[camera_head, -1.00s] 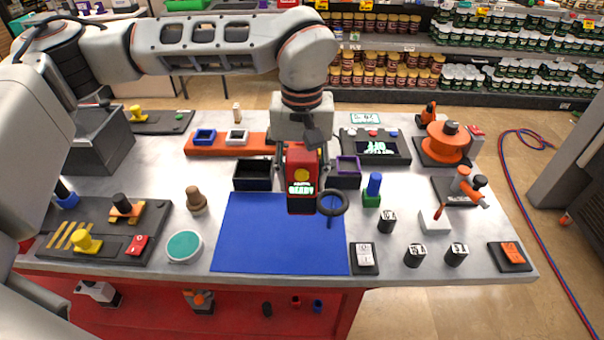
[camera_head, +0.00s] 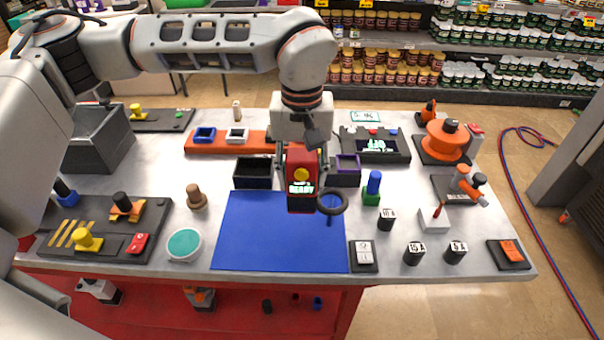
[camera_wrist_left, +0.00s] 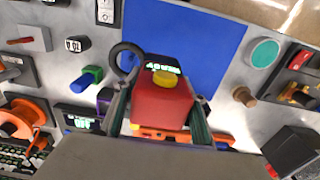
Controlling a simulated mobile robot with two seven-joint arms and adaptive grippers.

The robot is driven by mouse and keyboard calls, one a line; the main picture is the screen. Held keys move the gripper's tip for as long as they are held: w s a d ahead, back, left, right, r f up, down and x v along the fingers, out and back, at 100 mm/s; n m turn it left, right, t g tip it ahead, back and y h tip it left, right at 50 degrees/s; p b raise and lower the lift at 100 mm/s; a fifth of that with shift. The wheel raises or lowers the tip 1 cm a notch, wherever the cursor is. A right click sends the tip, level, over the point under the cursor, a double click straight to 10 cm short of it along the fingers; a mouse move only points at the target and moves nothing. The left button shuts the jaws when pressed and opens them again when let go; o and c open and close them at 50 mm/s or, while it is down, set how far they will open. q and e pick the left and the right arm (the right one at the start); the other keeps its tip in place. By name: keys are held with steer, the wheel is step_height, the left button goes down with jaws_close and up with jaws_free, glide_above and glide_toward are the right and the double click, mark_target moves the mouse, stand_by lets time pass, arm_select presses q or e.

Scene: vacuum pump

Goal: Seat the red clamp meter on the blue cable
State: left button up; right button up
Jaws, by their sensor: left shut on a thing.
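The red clamp meter (camera_head: 302,172) has a yellow button, a lit READY screen and a dark round jaw ring (camera_head: 332,202) at its lower right. My left gripper (camera_head: 297,150) is shut on its body and holds it over the blue mat (camera_head: 262,240). The wrist view shows the meter (camera_wrist_left: 163,103) between the fingers of the gripper (camera_wrist_left: 158,115), ring (camera_wrist_left: 125,58) to the left. A blue upright cylinder on a green base (camera_head: 373,187) stands right of the ring, apart from it; I cannot tell if it is the blue cable. My right gripper is not in view.
A black bin (camera_head: 252,174) and a purple-rimmed bin (camera_head: 346,171) stand behind the mat. Several black weights (camera_head: 414,254), a grey switch plate (camera_head: 364,256) and an orange reel (camera_head: 445,140) are to the right. The blue mat's left half is clear.

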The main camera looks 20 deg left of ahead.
mark_target(302, 197)
arm_select(q)
steer(key=shift+f+b, duration=1.5)
steer(key=shift+f, duration=1.6)
stand_by(1.3)
steer(key=o, duration=1.4)
steer(key=shift+r, duration=0.1)
steer(key=shift+r+p, duration=1.85)
steer(key=shift+r, duration=2.55)
